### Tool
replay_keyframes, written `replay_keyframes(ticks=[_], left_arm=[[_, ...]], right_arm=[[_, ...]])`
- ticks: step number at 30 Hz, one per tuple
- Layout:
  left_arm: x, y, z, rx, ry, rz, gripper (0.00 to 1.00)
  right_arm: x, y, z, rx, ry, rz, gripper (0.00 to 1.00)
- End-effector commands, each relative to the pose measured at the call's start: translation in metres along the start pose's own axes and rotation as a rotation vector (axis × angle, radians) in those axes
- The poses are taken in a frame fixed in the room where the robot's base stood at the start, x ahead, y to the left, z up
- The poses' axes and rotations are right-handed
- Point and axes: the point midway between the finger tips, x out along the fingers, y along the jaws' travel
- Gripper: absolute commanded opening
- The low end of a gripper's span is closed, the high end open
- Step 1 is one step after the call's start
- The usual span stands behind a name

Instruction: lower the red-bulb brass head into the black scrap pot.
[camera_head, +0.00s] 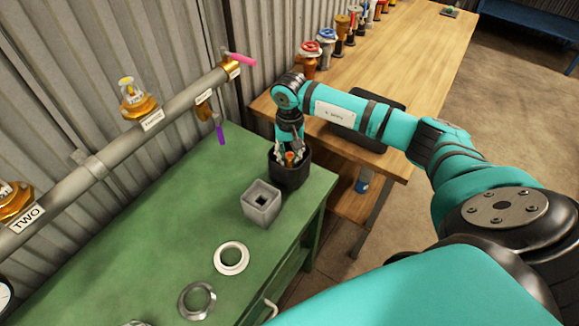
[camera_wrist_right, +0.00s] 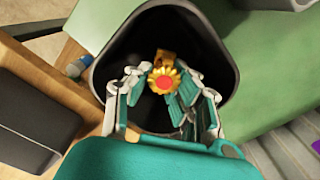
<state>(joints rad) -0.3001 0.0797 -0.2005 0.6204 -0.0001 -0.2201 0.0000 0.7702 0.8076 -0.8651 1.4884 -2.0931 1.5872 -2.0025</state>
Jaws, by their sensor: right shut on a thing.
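The black scrap pot (camera_head: 291,180) stands on the green bench by its right edge; its wide rim (camera_wrist_right: 226,62) fills much of the right wrist view. My right gripper (camera_head: 289,156) points down into the pot's mouth. It is shut on the brass head (camera_wrist_right: 163,80), whose red centre with a yellow rim faces the wrist camera. The head sits between the teal fingertips, inside the rim outline. A bit of it also shows in the head view (camera_head: 290,157). Its lower part and its height above the pot floor are hidden. My left gripper is not in view.
A grey square pot (camera_head: 262,203) stands close to the black pot. A white ring (camera_head: 231,258) and a metal ring (camera_head: 197,300) lie on the green bench (camera_head: 150,262). A labelled pipe (camera_head: 110,150) with brass fittings runs along the wall. Several valves line the wooden table (camera_head: 420,60).

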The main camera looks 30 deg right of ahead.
Motion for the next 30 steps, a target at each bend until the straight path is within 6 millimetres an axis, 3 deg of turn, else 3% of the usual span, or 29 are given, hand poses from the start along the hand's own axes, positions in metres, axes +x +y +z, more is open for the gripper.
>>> replay_keyframes(ticks=[13, 14, 20, 30], left_arm=[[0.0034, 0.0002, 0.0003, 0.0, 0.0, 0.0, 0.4], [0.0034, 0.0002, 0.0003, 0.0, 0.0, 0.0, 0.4], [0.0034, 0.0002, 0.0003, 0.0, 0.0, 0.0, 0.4], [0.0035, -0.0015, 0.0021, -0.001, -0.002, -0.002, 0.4]], right_arm=[[0.0035, 0.0, -0.0003, 0.0, 0.001, 0.0, 0.0], [0.0035, 0.0, -0.0003, 0.0, 0.001, -0.001, 0.2], [0.0035, -0.0001, -0.0002, 0.0, 0.001, -0.001, 0.46], [-0.001, -0.0004, -0.0006, 0.0, 0.002, -0.002, 0.46]])
